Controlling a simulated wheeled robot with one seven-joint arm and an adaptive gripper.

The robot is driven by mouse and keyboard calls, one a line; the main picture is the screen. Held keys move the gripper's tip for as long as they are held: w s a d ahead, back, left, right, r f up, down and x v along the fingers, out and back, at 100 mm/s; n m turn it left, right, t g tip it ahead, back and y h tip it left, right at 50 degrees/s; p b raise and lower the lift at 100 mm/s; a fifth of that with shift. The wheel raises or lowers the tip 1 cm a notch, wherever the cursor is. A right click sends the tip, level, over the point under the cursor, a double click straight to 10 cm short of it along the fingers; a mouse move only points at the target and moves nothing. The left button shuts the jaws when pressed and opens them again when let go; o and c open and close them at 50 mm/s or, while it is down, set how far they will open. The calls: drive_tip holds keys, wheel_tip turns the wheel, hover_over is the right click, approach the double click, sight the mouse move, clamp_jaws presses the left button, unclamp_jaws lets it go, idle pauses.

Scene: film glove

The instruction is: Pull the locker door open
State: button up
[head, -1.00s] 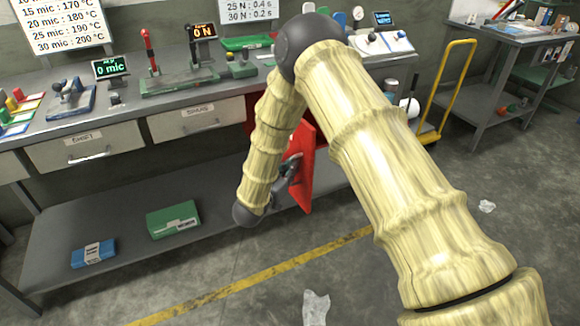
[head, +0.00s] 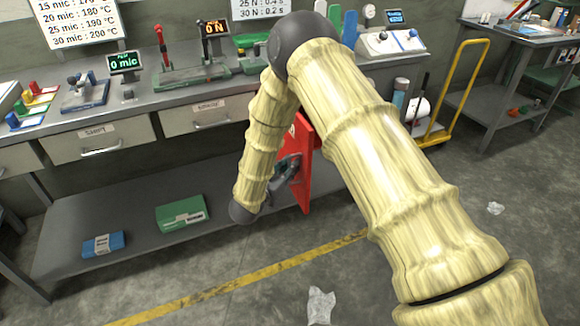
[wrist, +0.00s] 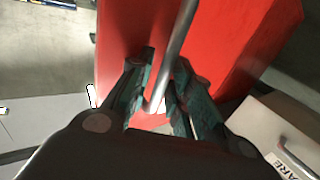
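The red locker door (head: 304,165) stands swung out from under the bench in the head view, seen nearly edge-on. In the wrist view its red face (wrist: 125,30) fills the upper middle. A grey bar handle (wrist: 178,38) runs slantwise across that face. My gripper (wrist: 163,68) has its two dark green fingers on either side of the bar, close against it near the tips, and looks shut on it. In the head view my gripper (head: 288,170) is at the door's left side, partly hidden by my forearm. My arm hides most of the locker.
The bench (head: 60,120) with drawers, one labelled drawer (head: 100,140) at left, stands behind my arm. A lower shelf (head: 135,225) holds a green box (head: 182,212) and a blue box (head: 103,244). A yellow trolley (head: 462,85) stands right. Floor in front is mostly clear, with crumpled film (head: 320,304).

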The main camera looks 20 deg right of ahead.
idle(0.3)
drive_tip(key=v, duration=1.2)
